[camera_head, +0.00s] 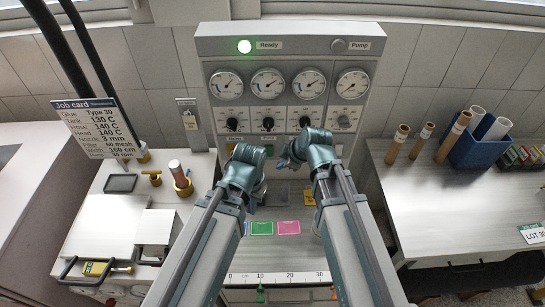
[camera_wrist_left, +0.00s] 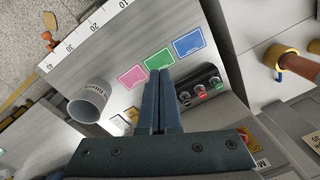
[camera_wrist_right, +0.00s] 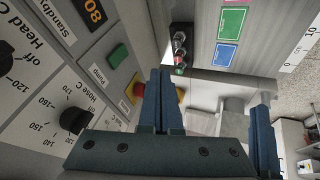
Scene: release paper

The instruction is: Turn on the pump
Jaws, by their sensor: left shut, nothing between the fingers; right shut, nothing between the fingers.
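A grey control panel (camera_head: 290,42) stands ahead in the head view. Its Ready lamp (camera_head: 244,46) glows green; its Pump lamp (camera_head: 338,46) is grey and unlit. A green button (camera_wrist_right: 118,55) beside a "Pump" label shows in the right wrist view, left of my right gripper's fingers (camera_wrist_right: 156,98) and apart from them. My right gripper (camera_head: 283,162) is shut and empty in front of the panel. My left gripper (camera_head: 256,194) is lower, shut and empty; its fingers (camera_wrist_left: 159,98) point at the coloured cards.
A red knob with a yellow ring (camera_wrist_right: 138,90) is close to my right fingers. Gauges (camera_head: 267,83) and black dials (camera_head: 268,124) line the panel. Pink (camera_head: 288,227) and green (camera_head: 262,228) cards lie below. A job card (camera_head: 95,128) is at left, a blue bin (camera_head: 478,148) at right.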

